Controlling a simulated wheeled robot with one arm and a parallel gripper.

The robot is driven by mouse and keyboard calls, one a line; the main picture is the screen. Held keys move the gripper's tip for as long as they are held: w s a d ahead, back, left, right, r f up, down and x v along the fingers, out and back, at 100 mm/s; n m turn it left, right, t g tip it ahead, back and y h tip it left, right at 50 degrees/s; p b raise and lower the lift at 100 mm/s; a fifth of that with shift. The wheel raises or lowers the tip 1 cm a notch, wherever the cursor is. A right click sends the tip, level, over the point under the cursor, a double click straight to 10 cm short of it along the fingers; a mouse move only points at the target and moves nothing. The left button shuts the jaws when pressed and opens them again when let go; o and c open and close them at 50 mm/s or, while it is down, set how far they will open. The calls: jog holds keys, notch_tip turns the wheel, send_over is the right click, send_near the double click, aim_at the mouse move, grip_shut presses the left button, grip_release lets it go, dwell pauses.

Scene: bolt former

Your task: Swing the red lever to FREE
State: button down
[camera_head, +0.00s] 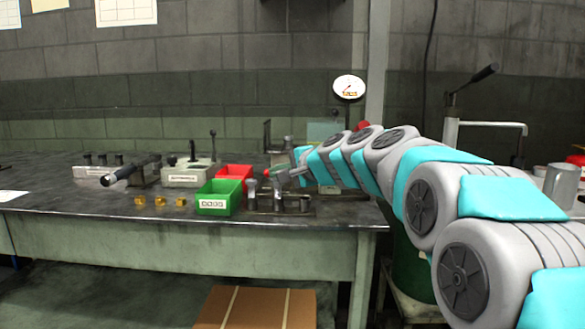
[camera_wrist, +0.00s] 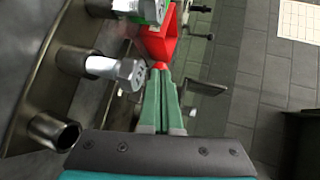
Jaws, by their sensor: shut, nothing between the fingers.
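My gripper (camera_head: 287,174) is over the bench by the metal fixture, right of the bins. In the wrist view its two greenish fingers (camera_wrist: 160,72) meet at the tips, with nothing seen between them. A small red rounded thing (camera_head: 363,126) shows just above my arm in the head view; it may be the red lever's knob, but my arm hides what lies below it. In the wrist view a red patch shows at the fingertips, in front of the red bin (camera_wrist: 160,42); I cannot tell whether it belongs to the lever. No FREE mark is readable.
A green bin (camera_head: 219,198) and the red bin stand left of my gripper. A fixture with upright metal parts (camera_head: 278,202) is close by at the bench's front edge. Several brass pieces (camera_head: 160,201) lie further left. A white dial (camera_head: 348,87) stands behind my arm.

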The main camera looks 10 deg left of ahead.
jog(key=shift+w+a+p, duration=0.15)
jog(key=shift+a+p, duration=0.1)
jog(key=shift+a, duration=0.3)
jog(key=shift+w+a+p, duration=0.15)
jog(key=shift+a+p, duration=0.05)
jog(key=shift+a, duration=0.45)
jog(key=shift+s+d+r, duration=0.15)
jog(key=shift+s+d, duration=0.05)
jog(key=shift+s, duration=0.05)
jog(key=s+d+r, duration=0.2)
jog(key=s, duration=0.4)
jog(key=s+d+r, duration=0.2)
jog(key=s, duration=0.3)
jog(key=shift+s+d, duration=0.35)
jog(key=shift+d, duration=0.05)
jog(key=s+d+f+n+g+h, duration=0.35)
jog(key=s+f, duration=0.55)
jog(key=f, duration=0.3)
jog(key=s+d+f+n+g+h, duration=0.25)
jog(key=s+d+f, duration=0.25)
jog(key=s+f, duration=0.5)
jog(key=s+d+f+n+g+h, duration=0.1)
jog(key=s+d+f+g+h, duration=0.1)
jog(key=s+d+f, duration=0.4)
jog(key=s+d+f+n+g+h, duration=0.2)
jog(key=s+d+f+g, duration=0.2)
jog(key=s, duration=1)
jog(key=d+f, duration=0.3)
jog(key=shift+d, duration=0.3)
